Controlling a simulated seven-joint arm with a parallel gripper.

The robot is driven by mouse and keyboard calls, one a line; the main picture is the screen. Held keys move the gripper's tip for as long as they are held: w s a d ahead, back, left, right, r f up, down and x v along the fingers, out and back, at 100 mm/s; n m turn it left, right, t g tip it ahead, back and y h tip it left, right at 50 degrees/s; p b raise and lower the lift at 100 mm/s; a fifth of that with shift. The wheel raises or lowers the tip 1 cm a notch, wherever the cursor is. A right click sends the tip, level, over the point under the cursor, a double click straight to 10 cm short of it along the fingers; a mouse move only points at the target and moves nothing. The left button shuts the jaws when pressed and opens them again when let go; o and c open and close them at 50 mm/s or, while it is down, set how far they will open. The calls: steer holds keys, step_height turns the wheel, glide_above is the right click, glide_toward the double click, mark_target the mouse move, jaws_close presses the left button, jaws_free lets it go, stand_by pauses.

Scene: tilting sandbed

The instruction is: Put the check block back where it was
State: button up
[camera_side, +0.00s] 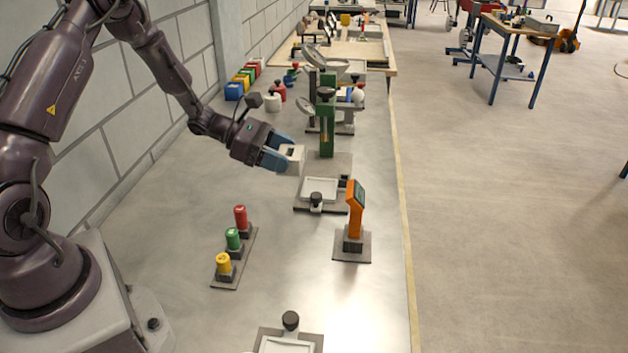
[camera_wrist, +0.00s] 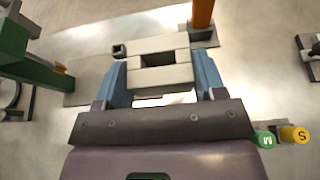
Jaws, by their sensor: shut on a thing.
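The check block appears to be the pale block (camera_side: 293,157) between the blue fingers of my gripper (camera_side: 284,155). In the wrist view the block (camera_wrist: 160,77) has a rectangular recess in its upper face, and the fingers of my gripper (camera_wrist: 162,80) press on its two sides. The side view shows it held above the bench, left of the green stand and behind a white-topped plate (camera_side: 320,187) on a grey base. Whether it touches anything beneath cannot be told in the wrist view.
An upright green stand (camera_side: 326,125) is right of my gripper. An orange display post (camera_side: 355,210) stands nearer the front. Red (camera_side: 240,215), green (camera_side: 233,238) and yellow (camera_side: 223,263) cylinders stand on a strip. Another plate with a black knob (camera_side: 291,320) lies at the front. Bench between is bare.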

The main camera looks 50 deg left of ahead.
steer(key=w+f, duration=0.2)
steer(key=w, duration=0.2)
glide_above(312, 189)
step_height(312, 189, down, 6)
steer(key=shift+s, duration=0.1)
steer(key=shift+f, duration=1.6)
steer(key=o, duration=0.8)
steer(key=shift+f, duration=0.2)
steer(key=shift+r, duration=0.1)
